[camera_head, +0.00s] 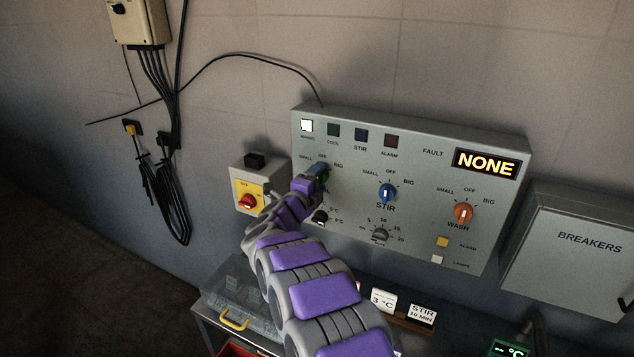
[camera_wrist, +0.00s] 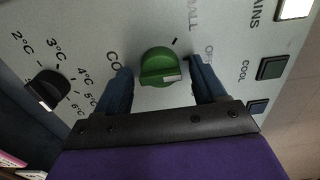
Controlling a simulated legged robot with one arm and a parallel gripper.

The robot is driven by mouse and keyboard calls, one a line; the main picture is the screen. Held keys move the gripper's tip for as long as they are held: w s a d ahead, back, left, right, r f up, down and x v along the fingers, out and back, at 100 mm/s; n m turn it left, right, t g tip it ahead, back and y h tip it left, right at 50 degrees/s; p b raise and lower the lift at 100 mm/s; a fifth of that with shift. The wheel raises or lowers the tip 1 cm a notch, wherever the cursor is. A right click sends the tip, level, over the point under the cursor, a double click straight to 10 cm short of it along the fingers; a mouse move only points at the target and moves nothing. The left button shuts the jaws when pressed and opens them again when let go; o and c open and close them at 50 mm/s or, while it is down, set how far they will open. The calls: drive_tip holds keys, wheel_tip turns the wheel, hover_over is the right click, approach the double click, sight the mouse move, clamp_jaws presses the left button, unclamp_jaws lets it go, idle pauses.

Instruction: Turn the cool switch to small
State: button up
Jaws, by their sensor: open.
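The cool switch is a green knob (camera_wrist: 160,66) on the grey control panel. In the wrist view its white mark faces right, roughly toward the OFF label. The SMALL label (camera_wrist: 193,18) is above it, partly cut by the frame edge. My gripper (camera_wrist: 162,68) is open, with one blue finger on each side of the knob. In the head view my gripper (camera_head: 317,177) is at the panel's upper left and mostly hides the knob.
A blue stir knob (camera_head: 387,193) and an orange wash knob (camera_head: 464,213) sit to the right. A black temperature knob (camera_wrist: 47,90) is close by. The display (camera_head: 486,164) reads NONE.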

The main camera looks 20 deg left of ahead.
drive_tip(key=shift+a, duration=0.25)
drive_tip(key=shift+a+f, duration=0.1)
drive_tip(key=shift+c, duration=0.6)
drive_tip(key=shift+d, duration=0.2)
drive_tip(key=c, duration=0.9)
drive_tip(key=shift+n+p, duration=0.5)
drive_tip(key=shift+p, duration=0.45)
drive_tip(key=n+p, duration=0.9)
drive_tip(key=p, duration=0.6)
drive_tip(key=shift+d, duration=0.1)
drive_tip(key=shift+f, duration=0.1)
